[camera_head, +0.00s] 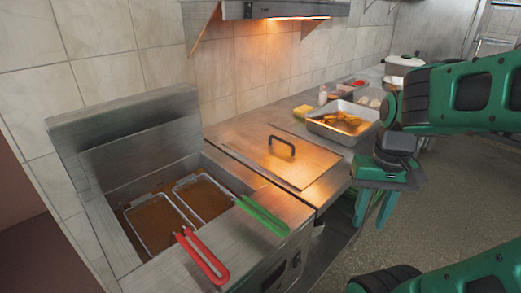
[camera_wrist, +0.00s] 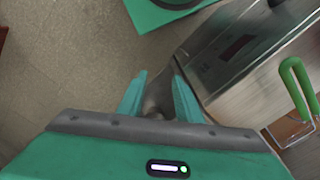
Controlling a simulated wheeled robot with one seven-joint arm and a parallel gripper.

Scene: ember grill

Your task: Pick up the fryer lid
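The fryer lid (camera_head: 304,169) is a flat metal plate with a dark arched handle (camera_head: 282,146). In the head view it lies flat on the counter, just right of the fryer. My gripper (camera_head: 372,222) hangs to the right of the lid, out past the counter's front edge, with its fingers pointing down. The gripper also shows in the wrist view (camera_wrist: 160,80), where its two fingers are apart with nothing between them. I cannot make out the lid in the wrist view.
The open fryer (camera_head: 117,198) holds two baskets, one with a red handle (camera_head: 203,262) and one with a green handle (camera_head: 262,215). Both handles stick out over its front. A metal tray of food (camera_head: 343,123) and a pot (camera_head: 404,65) stand further right. A hood (camera_head: 285,9) hangs above.

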